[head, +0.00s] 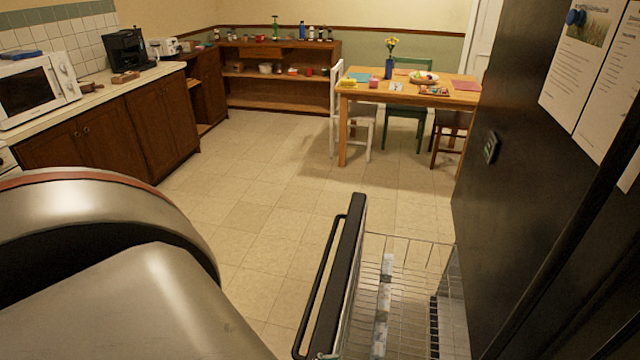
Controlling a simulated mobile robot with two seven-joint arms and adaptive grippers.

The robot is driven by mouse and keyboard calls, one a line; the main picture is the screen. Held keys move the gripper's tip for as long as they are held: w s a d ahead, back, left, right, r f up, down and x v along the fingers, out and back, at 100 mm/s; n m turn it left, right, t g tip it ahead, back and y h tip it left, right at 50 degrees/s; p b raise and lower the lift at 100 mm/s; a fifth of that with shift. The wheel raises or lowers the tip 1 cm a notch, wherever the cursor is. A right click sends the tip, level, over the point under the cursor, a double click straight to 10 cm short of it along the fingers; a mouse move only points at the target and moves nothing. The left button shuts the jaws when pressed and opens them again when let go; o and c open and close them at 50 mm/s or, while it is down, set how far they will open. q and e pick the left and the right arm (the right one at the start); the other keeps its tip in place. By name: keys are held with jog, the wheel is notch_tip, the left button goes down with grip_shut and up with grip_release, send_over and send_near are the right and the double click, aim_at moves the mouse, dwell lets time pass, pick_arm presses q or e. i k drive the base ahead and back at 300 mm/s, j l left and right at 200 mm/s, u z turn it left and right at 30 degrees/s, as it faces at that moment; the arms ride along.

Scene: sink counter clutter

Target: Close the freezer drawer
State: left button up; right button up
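The freezer drawer (352,262) is pulled out from the dark fridge-freezer (480,215) at the lower right. It has a black front panel with a long bar handle (318,285) on its left side and a wire basket (405,250) behind. A pale strip-like item and a dark ridged item show in or through the basket; I cannot tell what they are. The lower part of the drawer is cut off by the picture edge. Neither of my grippers is in view. A large grey rounded body, likely part of my arm, fills the lower left, apart from the handle in the picture.
Tiled floor (265,215) is clear between the drawer and the left counter (120,90) with a microwave (38,92). A wooden table (410,90) with chairs stands at the back. Papers (590,60) hang on the fridge-freezer side.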

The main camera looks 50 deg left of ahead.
aim_at(331, 332)
jog(key=k+j+u, duration=0.2)
jog(key=j, duration=0.35)
jog(key=j+u, duration=0.2)
jog(key=j, duration=0.3)
jog(key=k+j+u, duration=0.2)
jog(key=j, duration=0.4)
jog(key=i, duration=0.05)
